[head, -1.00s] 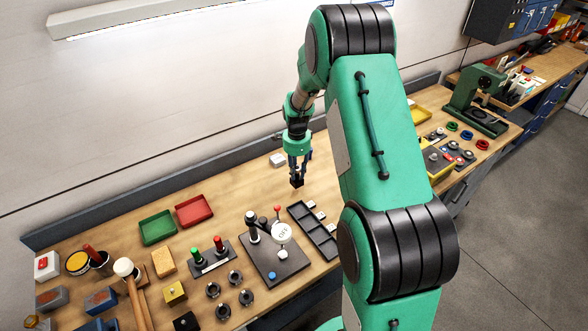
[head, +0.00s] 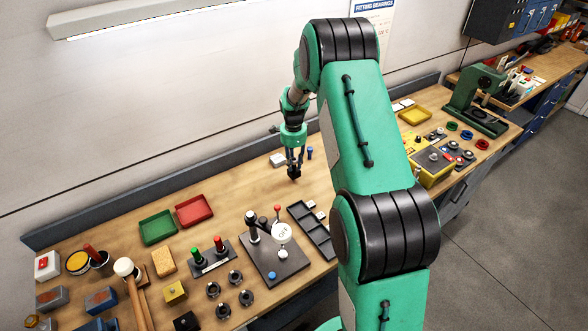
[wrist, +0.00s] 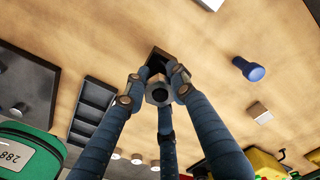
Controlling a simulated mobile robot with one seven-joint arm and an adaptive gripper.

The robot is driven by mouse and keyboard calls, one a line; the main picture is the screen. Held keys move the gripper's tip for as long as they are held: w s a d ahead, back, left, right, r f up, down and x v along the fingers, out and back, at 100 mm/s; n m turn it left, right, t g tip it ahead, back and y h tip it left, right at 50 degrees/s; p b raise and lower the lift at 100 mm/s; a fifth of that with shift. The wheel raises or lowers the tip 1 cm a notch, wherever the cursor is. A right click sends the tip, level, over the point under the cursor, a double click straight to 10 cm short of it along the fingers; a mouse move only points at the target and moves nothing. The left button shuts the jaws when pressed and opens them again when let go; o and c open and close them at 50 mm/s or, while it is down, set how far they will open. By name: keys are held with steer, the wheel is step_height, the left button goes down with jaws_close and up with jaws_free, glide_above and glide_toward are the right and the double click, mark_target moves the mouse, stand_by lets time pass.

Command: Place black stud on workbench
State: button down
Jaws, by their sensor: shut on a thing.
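My gripper (head: 294,171) has three blue fingers and points down over the bare middle of the workbench (head: 240,190). It is shut on the black stud (wrist: 157,59), a dark square-edged piece partly covered by the fingertips. In the wrist view a grey hexagonal part with a dark round centre shows between the fingers, nearer the camera. In the head view the stud is a small dark shape at the fingertips. I cannot tell whether it touches the wood.
A blue peg (head: 310,153) and a pale block (head: 277,160) stand close by. A black compartment tray (head: 312,232) and a press on a dark plate (head: 275,265) lie nearer. Red (head: 194,210) and green trays (head: 158,228) are left. Bare wood lies between.

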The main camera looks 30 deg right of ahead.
mark_target(294, 170)
steer(key=shift+f, duration=1.5)
steer(key=shift+f, duration=0.15)
steer(key=c, duration=1.4)
jaws_free()
steer(key=shift+c, duration=0.2)
step_height(294, 170, up, 12)
steer(key=shift+a+r, duration=0.1)
steer(key=shift+r, duration=0.05)
